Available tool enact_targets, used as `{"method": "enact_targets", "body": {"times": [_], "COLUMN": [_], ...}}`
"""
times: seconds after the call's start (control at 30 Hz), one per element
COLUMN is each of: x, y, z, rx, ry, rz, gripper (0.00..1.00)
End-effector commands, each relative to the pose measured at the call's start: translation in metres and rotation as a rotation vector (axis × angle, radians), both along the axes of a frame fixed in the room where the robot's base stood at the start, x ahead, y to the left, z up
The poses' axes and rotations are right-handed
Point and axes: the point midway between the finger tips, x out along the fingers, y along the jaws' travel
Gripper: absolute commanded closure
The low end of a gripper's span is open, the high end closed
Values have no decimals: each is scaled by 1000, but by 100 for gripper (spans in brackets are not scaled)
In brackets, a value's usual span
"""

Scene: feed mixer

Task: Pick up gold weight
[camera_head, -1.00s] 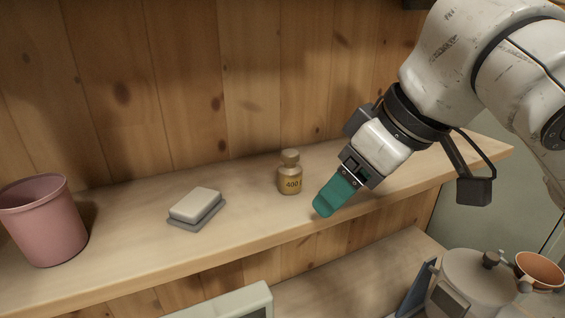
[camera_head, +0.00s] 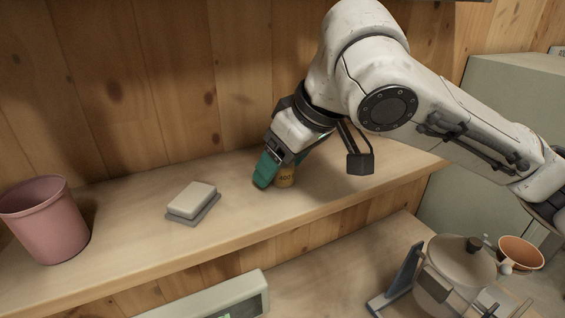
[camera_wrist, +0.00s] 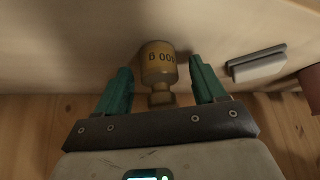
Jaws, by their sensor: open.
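The gold weight (camera_head: 286,178) stands upright on the wooden shelf in the head view, its upper part hidden behind my gripper. In the wrist view my gripper (camera_wrist: 160,85) is open, with a visible gap between each finger and the weight.
A soap-like block on a grey base (camera_head: 193,201) lies on the shelf (camera_head: 130,258) to the left. A pink bin (camera_head: 48,222) stands farther left. Below are a scale-like box (camera_head: 225,300), a lidded pot (camera_head: 455,270) and an orange bowl (camera_head: 520,252). A wooden wall is behind.

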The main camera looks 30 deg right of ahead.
Motion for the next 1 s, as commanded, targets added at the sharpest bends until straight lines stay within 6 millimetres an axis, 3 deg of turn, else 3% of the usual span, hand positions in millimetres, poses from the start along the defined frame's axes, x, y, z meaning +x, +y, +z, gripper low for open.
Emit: {"method": "enact_targets", "body": {"times": [0.13,0.83,1.0], "x": [0,0,0], "y": [0,0,0], "z": [0,0,1], "rx": [0,0,1], "ry": [0,0,-2], "rz": [0,0,0], "gripper": [31,98,100]}}
